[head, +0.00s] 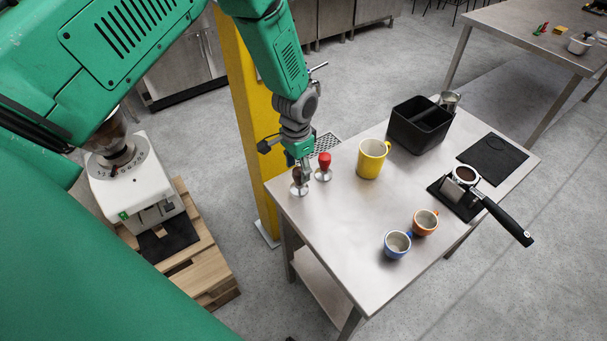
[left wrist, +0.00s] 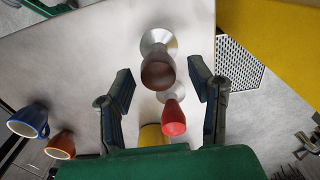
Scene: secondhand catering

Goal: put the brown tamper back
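The brown tamper (head: 297,174) stands upright on its metal base near the left corner of the steel table (head: 335,225). My left gripper (head: 299,163) is above it, pointing down, and partly covers it in the head view. In the left wrist view the brown tamper (left wrist: 158,70) shows between the two spread fingers of my left gripper (left wrist: 161,84), with a gap on each side. The gripper is open and holds nothing. The red tamper (head: 324,161) stands close by on the right; it also shows in the left wrist view (left wrist: 173,119). My right gripper is not in view.
A yellow mug (head: 371,160), black divided bin (head: 420,126), metal jug (head: 449,100), black mat (head: 492,159), portafilter on a black stand (head: 464,176), orange cup (head: 425,222) and blue cup (head: 397,244) share the table. A yellow pillar (head: 247,130) stands close to its left edge.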

